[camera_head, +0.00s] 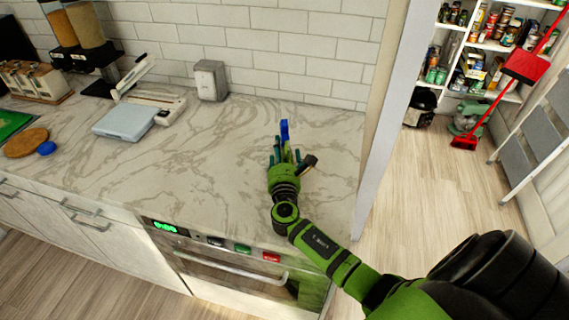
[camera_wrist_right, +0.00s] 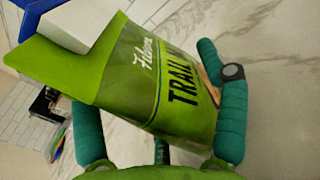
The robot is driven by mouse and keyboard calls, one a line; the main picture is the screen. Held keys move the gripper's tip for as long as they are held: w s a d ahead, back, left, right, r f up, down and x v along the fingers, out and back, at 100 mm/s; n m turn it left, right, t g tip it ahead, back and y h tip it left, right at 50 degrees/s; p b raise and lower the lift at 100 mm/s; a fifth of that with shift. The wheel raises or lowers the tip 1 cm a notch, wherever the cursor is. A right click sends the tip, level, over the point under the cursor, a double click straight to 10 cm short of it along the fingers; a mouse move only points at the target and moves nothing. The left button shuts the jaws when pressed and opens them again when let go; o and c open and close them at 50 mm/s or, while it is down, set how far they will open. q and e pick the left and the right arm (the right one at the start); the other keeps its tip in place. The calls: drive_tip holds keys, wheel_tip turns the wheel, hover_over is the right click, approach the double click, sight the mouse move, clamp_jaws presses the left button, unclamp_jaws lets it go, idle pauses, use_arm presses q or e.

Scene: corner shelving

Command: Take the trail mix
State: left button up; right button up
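The trail mix is a green bag with "TRAIL" lettering (camera_wrist_right: 150,75). In the right wrist view it fills the middle, tilted, between my fingers. My right gripper (camera_wrist_right: 160,110) has teal fingers against both sides of the bag, the right one bent inward over its edge. In the head view, my right gripper (camera_head: 284,158) is over the marble counter near its right end, beside a blue upright piece. The bag's print cannot be made out there. I cannot tell whether the bag's bottom touches the counter. My left gripper is not in view.
The marble counter (camera_head: 200,165) is clear around the gripper. A small grey box (camera_head: 210,80) and a light-blue scale (camera_head: 125,120) stand further left. The door frame edge (camera_head: 385,120) rises just right of the counter. Pantry shelves, a red broom and a ladder are beyond.

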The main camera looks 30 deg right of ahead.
clamp_jaws()
